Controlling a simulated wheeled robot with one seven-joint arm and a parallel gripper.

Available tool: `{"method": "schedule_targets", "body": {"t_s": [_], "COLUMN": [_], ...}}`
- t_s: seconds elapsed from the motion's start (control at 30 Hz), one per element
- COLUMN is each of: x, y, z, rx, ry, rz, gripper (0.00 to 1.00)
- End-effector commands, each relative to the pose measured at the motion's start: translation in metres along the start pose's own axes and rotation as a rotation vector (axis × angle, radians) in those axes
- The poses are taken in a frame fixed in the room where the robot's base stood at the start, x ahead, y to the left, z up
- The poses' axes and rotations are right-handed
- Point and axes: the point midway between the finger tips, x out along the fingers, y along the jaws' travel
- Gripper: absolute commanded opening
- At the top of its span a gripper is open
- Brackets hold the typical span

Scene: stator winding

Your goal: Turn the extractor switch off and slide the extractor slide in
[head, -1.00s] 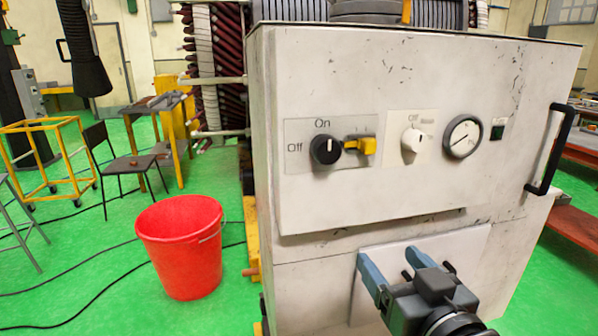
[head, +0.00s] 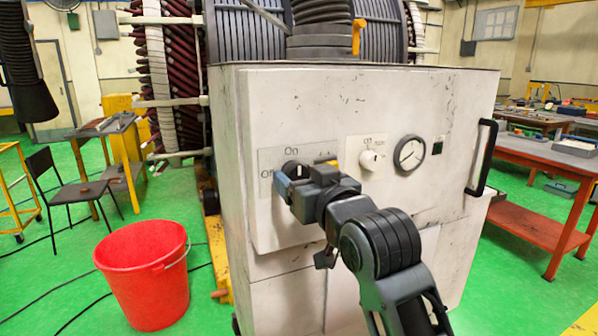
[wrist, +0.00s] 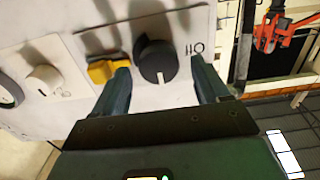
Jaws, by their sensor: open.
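A black round switch knob (wrist: 153,55) sits on a panel with "On" above it and "Off" to its left in the head view. Its white mark points toward the "On" side. My gripper (wrist: 160,64) is open, with one finger on each side of the knob; contact cannot be told. In the head view the knob (head: 293,167) is partly hidden by my gripper (head: 305,176). A yellow slide piece (wrist: 104,71) sits beside the knob, close to one finger. In the head view only its top edge (head: 326,162) shows.
A white knob (head: 371,160) and a round gauge (head: 409,153) are on the same cabinet (head: 300,100). A black handle (head: 482,157) sticks out at its right. A red bucket (head: 145,270) stands on the green floor at the left.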

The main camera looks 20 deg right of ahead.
Motion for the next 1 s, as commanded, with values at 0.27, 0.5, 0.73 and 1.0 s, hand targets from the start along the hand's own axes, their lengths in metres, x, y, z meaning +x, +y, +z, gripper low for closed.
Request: {"method": "schedule_targets", "body": {"t_s": [0.27,0.5,0.73,1.0], "x": [0.016,0.016,0.016,0.016], "y": [0.0,0.0,0.0,0.0], "z": [0.0,0.0,0.0,0.0], "rx": [0.0,0.0,-0.001,-0.001], "ry": [0.0,0.001,0.001,0.001], "rz": [0.0,0.0,0.0,0.0], "gripper": [0.74,0.7,0.48,0.23]}}
